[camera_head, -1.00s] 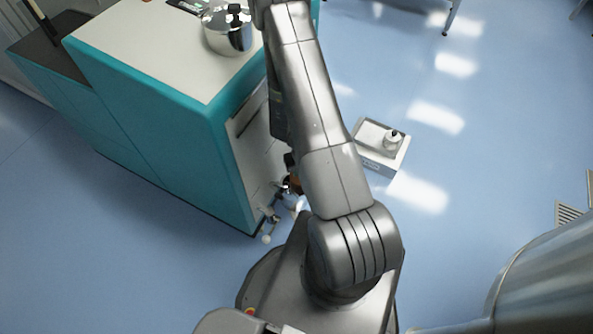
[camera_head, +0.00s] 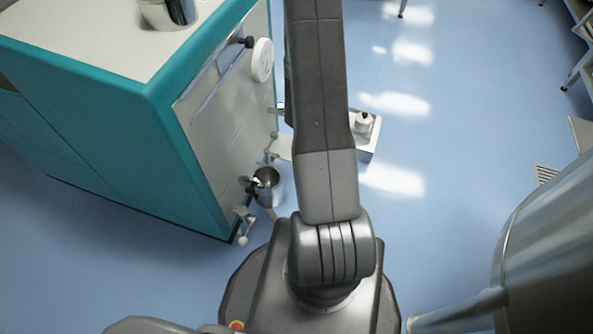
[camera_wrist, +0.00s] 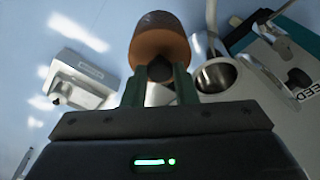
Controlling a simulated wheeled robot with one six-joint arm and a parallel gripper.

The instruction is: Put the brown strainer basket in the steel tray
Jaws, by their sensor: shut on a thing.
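The brown strainer basket (camera_wrist: 160,38) is a brown cylinder with a paler orange-brown near end. My gripper (camera_wrist: 158,72) is shut on a dark knob at that end, and the basket points away from the wrist camera. In the head view my arm hides the gripper and basket. A pale grey tray-like box (camera_wrist: 85,82), likely the steel tray, is to the left of the basket in the wrist view, apart from it. It also shows in the head view (camera_head: 372,146), partly behind my arm.
An open steel cup (camera_head: 268,176) sits low beside the teal machine (camera_head: 165,115), and shows right of the basket in the wrist view (camera_wrist: 216,76). A round white handwheel (camera_head: 262,60) juts from the machine.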

